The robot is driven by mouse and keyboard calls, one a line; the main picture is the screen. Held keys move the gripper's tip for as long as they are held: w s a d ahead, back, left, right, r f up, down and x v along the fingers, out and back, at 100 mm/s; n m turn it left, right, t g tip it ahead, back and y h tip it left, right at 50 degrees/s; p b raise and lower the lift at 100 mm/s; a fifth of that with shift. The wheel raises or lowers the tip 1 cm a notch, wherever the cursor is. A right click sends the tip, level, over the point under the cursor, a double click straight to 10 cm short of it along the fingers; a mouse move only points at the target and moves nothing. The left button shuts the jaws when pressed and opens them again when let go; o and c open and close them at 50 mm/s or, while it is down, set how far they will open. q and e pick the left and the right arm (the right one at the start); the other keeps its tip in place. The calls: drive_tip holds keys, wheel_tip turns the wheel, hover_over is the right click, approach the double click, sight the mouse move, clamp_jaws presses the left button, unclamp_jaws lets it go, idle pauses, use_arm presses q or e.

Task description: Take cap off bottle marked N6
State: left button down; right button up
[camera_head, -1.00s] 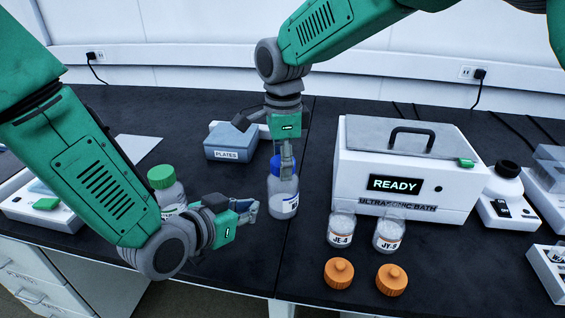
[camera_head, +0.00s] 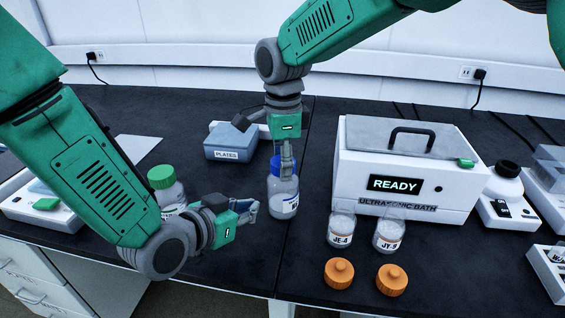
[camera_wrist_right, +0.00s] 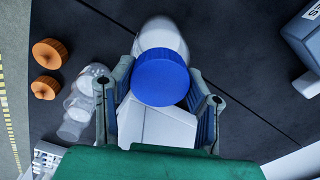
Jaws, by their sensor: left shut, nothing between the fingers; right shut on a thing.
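A clear bottle (camera_head: 283,200) with a blue cap (camera_head: 276,165) stands upright on the black bench. Its label is partly turned away and I cannot read it fully. My right gripper (camera_head: 287,165) comes down from above and is shut on the blue cap. In the right wrist view the blue cap (camera_wrist_right: 161,79) sits between the two fingers, with the bottle (camera_wrist_right: 160,35) behind it. My left gripper (camera_head: 250,211) is shut and empty, low over the bench, just left of the bottle and apart from it.
A green-capped bottle (camera_head: 164,187) stands left, partly behind my left arm. Two open jars, JE-4 (camera_head: 340,229) and JY-9 (camera_head: 388,235), stand right, with two orange caps (camera_head: 339,273) in front. A white ultrasonic bath (camera_head: 400,180) and a blue plates box (camera_head: 230,143) are behind.

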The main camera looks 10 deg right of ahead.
drive_tip(key=o, duration=1.3)
drive_tip(key=shift+r, duration=0.15)
wheel_tip(320, 180, up, 4)
drive_tip(key=shift+r, duration=0.15)
use_arm(q)
drive_tip(key=c, duration=1.8)
unclamp_jaws()
